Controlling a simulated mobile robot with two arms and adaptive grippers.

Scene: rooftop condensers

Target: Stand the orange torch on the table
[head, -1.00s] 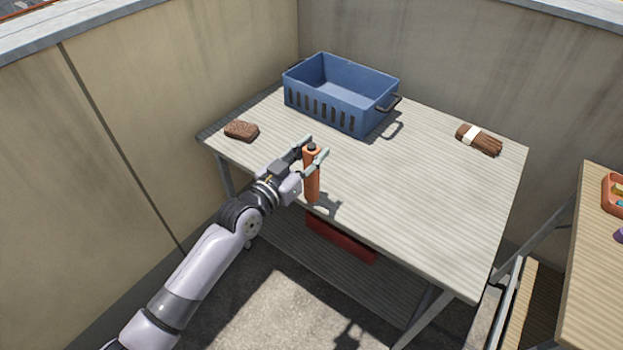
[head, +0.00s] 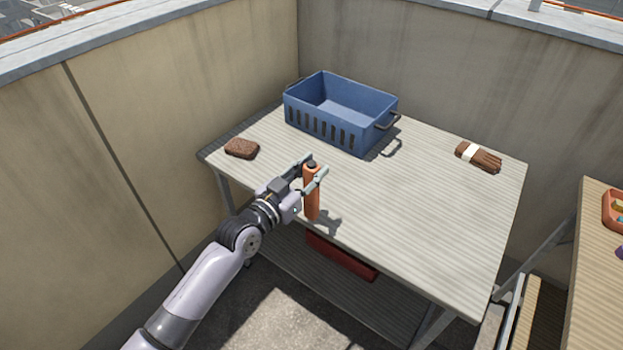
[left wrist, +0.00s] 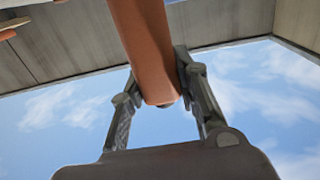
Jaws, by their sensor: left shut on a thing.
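The orange torch (head: 312,203) is upright at the front left part of the slatted table (head: 420,215), close to its front edge. I cannot tell whether the torch's lower end touches the table. In the left wrist view the torch (left wrist: 146,45) runs between the two fingers (left wrist: 157,90) and out past the top edge. My right gripper is not in view.
A blue crate (head: 358,134) stands at the table's back. A brown brick-like block (head: 241,148) lies at the left corner and a tied brown bundle (head: 479,157) at the right. The table's middle is clear. A red thing (head: 341,256) shows below. Another table (head: 600,275) is at right.

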